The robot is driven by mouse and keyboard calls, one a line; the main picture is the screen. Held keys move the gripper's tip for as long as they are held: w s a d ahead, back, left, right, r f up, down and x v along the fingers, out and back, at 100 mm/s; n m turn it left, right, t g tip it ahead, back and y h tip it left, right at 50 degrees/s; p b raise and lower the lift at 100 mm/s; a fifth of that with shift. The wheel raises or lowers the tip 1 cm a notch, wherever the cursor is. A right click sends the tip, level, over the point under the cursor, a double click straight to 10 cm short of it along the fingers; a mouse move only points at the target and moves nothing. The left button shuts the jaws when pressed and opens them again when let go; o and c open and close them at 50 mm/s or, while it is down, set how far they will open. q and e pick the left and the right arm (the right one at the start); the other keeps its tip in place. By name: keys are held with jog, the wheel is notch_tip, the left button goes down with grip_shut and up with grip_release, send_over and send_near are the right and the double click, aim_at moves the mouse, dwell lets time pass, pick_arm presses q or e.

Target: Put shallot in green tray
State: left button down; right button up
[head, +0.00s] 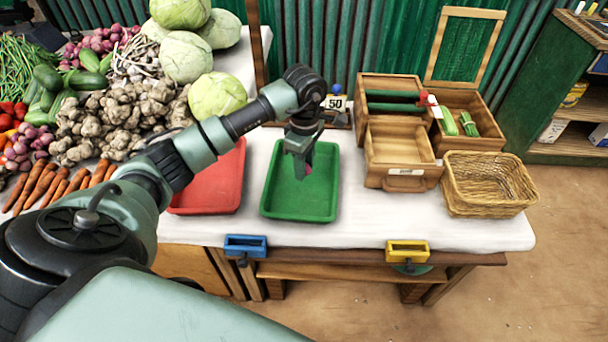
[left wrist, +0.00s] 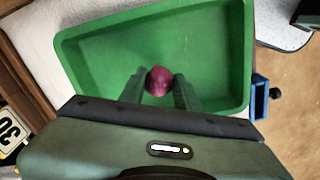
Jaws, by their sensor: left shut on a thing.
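The green tray (head: 290,208) sits on the white-covered table, right of a red tray. My left gripper (head: 305,172) is over the green tray, pointing down. It is shut on a purple-red shallot, of which a small part (head: 308,170) shows between the fingertips in the head view. In the left wrist view the shallot (left wrist: 158,80) is between the two fingers, with the green tray (left wrist: 215,95) behind it. I cannot tell whether the shallot touches the tray floor. My right gripper is not in view.
The red tray (head: 217,190) is left of the green one, beside heaps of vegetables. A wooden box (head: 400,150) and a wicker basket (head: 487,185) stand to the right. Blue (head: 246,245) and yellow (head: 408,251) holders are at the front edge.

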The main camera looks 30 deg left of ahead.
aim_at(304, 185)
pick_arm(q)
jog(key=shift+f, duration=2.3)
jog(key=c, duration=1)
grip_release()
jog(key=shift+r, duration=0.1)
notch_tip(304, 185, up, 12)
jog(key=shift+r+b, duration=0.1)
jog(key=shift+b, duration=0.3)
